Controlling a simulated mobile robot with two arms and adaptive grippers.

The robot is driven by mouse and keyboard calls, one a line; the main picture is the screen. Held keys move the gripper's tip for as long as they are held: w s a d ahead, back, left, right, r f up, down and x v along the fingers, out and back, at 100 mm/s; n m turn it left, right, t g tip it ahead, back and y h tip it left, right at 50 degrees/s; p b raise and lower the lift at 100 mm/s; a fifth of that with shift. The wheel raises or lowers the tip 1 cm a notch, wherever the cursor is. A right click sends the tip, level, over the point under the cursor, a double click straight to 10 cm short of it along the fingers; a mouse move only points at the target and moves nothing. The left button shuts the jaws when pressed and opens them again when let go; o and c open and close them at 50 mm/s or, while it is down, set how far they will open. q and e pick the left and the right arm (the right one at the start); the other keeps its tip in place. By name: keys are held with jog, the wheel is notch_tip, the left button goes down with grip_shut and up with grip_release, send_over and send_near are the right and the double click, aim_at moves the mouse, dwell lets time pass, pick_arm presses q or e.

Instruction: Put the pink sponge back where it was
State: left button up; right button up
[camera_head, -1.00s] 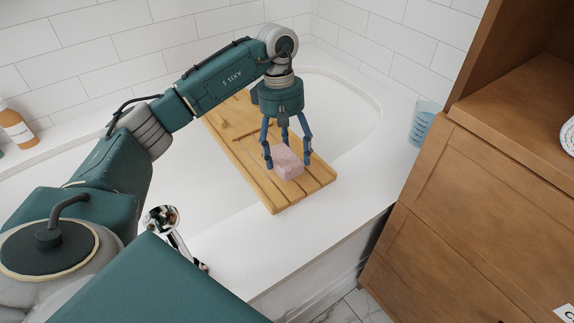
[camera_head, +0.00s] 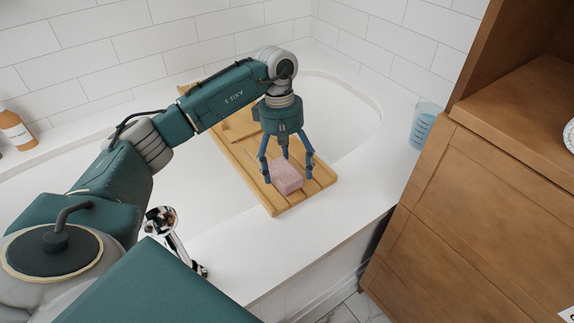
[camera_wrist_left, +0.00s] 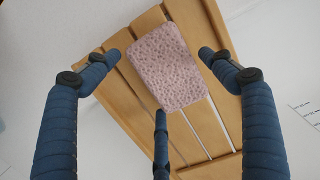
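The pink sponge (camera_head: 287,178) rests on the front end of the slatted wooden bath tray (camera_head: 262,196). My left gripper (camera_head: 287,174) points down over it, with its fingers spread around the sponge. In the left wrist view, the sponge (camera_wrist_left: 168,66) lies on the slats of the tray (camera_wrist_left: 122,112), with gaps between it and the two side fingers of the left gripper (camera_wrist_left: 160,75). The third finger ends close to the sponge's lower edge; contact cannot be told. My right gripper is out of view.
The tray lies across the white bathtub (camera_head: 345,110). A blue-tinted cup (camera_head: 422,127) stands on the right rim, close to a wooden cabinet (camera_head: 480,210). An orange bottle (camera_head: 16,130) stands at the far left, and a chrome tap (camera_head: 163,222) is below my left arm.

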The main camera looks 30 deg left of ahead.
aim_at(287, 167)
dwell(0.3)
pick_arm(q)
jog(key=shift+r, duration=0.15)
jog(key=r, duration=0.2)
jog(key=r+p, duration=0.1)
jog(key=shift+w+a, duration=0.15)
jog(key=shift+a, duration=0.1)
notch_tip(287, 167, up, 9)
jog(key=a+p, duration=0.1)
jog(key=shift+w, duration=0.2)
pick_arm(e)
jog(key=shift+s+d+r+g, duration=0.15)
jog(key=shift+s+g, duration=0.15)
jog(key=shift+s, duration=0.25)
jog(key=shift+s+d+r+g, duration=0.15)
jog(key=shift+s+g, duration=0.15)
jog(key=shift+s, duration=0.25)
pick_arm(q)
jog(key=shift+a+f, duration=0.1)
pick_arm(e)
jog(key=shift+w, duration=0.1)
